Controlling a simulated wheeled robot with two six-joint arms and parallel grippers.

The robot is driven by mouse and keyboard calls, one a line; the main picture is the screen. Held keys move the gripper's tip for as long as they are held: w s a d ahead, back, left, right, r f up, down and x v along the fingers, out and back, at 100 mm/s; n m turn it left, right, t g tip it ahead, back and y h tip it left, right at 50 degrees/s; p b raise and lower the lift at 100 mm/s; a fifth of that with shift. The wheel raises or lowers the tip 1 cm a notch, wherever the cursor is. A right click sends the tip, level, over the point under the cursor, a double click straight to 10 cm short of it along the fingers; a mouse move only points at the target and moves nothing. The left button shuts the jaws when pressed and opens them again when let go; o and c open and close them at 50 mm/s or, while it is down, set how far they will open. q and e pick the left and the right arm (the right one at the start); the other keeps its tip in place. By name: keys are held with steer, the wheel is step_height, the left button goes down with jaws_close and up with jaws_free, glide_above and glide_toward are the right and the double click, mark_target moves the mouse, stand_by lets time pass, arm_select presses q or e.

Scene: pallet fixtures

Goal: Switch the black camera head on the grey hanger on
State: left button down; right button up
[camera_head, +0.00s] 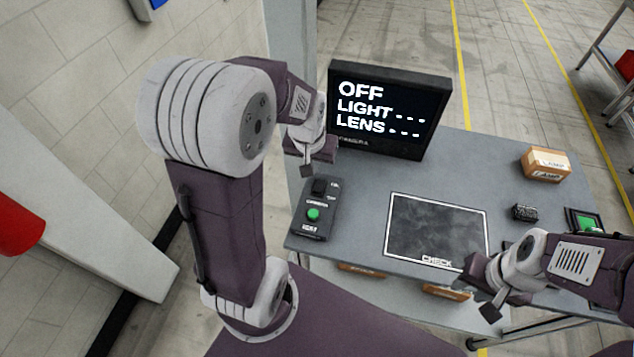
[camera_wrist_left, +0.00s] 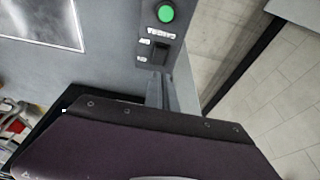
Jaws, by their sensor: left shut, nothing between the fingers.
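A dark control box (camera_head: 306,226) labelled CAMERA lies at the table's left edge, with a black rocker switch (camera_head: 319,187) above a green round button (camera_head: 313,214). My left gripper (camera_head: 307,171) is shut and empty, just behind the switch in the head view. In the left wrist view its fingers (camera_wrist_left: 156,92) point at the box's switch (camera_wrist_left: 160,53); I cannot tell whether they touch it. The monitor (camera_head: 389,112) reads OFF, with dashes after LIGHT and LENS. I cannot make out the camera head or its hanger. My right gripper (camera_head: 490,312) is over the table's front right; its opening is unclear.
A framed dark CHECK panel (camera_head: 437,228) lies mid-table. A labelled carton (camera_head: 546,164), a small black block (camera_head: 524,212) and a green-buttoned box (camera_head: 583,220) sit at the right. A grey post (camera_head: 290,50) stands behind the left side.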

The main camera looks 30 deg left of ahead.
mark_target(317, 189)
arm_select(q)
steer(key=x, duration=1)
steer(key=shift+s+f, duration=0.2)
steer(key=shift+s, duration=0.2)
steer(key=shift+f, duration=0.5)
steer(key=shift+d+b, duration=0.1)
steer(key=shift+b, duration=0.2)
steer(key=shift+f+b, duration=0.4)
steer(key=shift+f, duration=0.1)
steer(key=shift+s+r, duration=0.2)
steer(key=shift+r, duration=0.1)
steer(key=shift+w+r+p, duration=0.1)
steer(key=shift+w+p, duration=0.3)
steer(key=shift+p, duration=0.1)
steer(key=shift+w+r+p, duration=0.2)
steer(key=shift+w+p, duration=0.1)
steer(key=shift+w, duration=0.1)
